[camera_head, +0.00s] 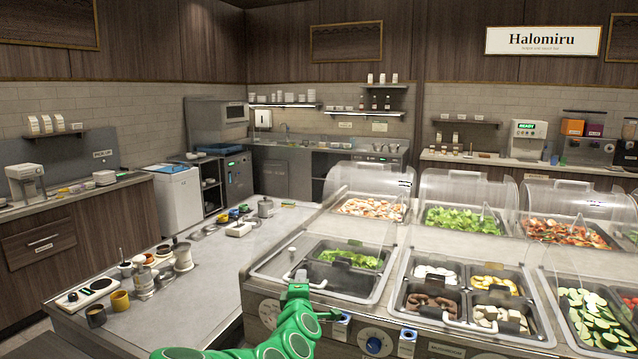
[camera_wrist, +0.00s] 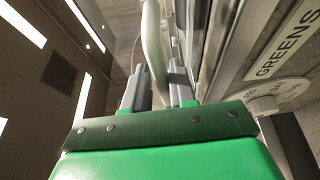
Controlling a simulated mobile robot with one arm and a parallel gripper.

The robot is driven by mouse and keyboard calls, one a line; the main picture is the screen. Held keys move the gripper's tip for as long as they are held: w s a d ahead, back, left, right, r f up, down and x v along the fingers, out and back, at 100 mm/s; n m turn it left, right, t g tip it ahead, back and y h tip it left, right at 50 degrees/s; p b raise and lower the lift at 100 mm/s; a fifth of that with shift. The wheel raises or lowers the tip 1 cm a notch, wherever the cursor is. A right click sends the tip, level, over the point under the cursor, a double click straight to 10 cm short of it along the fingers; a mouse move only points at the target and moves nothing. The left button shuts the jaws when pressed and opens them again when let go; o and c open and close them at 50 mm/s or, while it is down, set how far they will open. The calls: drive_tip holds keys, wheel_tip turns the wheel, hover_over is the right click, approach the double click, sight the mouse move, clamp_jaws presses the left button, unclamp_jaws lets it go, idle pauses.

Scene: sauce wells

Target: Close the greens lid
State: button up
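The greens well (camera_head: 352,258) is the front-left well in the head view, with lettuce at its back and a dark pan. Its clear lid (camera_head: 362,233) stands raised above the well as far as I can make out; its outline is faint. My green arm comes in from the bottom, and my gripper (camera_head: 300,278) is at the well's front-left edge. In the wrist view, a pale bar handle (camera_wrist: 152,45) runs between the two grey fingers of my gripper (camera_wrist: 160,88), which sit close on both sides of it. The GREENS label (camera_wrist: 288,42) is at the right.
Other wells with mushrooms (camera_head: 432,304) and cucumbers (camera_head: 597,325) lie to the right. Clear domes (camera_head: 468,188) cover a back row. The left counter (camera_head: 215,275) holds cups and small containers.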

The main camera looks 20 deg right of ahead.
drive_tip(key=shift+m+g+y, duration=0.3)
drive_tip(key=shift+g, duration=0.4)
drive_tip(key=shift+w+d+r, duration=0.1)
drive_tip(key=shift+d+r, duration=0.05)
drive_tip(key=shift+r, duration=0.8)
drive_tip(key=shift+w+d+r, duration=0.15)
drive_tip(key=shift+r, duration=0.8)
drive_tip(key=shift+w+d+r, duration=0.1)
drive_tip(key=shift+d+r, duration=0.05)
drive_tip(key=shift+r, duration=0.8)
wheel_tip(320, 180, up, 18)
hover_over(304, 254)
drive_tip(key=w+d, duration=0.3)
drive_tip(key=d, duration=0.2)
drive_tip(key=shift+w+d+r+y, duration=0.15)
drive_tip(key=shift+d+r+y, duration=0.15)
drive_tip(key=shift+d+r, duration=0.25)
drive_tip(key=shift+a+r, duration=0.1)
drive_tip(key=shift+r, duration=0.05)
drive_tip(key=s+a+f, duration=0.1)
drive_tip(key=s+a, duration=0.2)
drive_tip(key=s, duration=0.5)
drive_tip(key=shift+a+f, duration=0.15)
drive_tip(key=shift+f, duration=0.25)
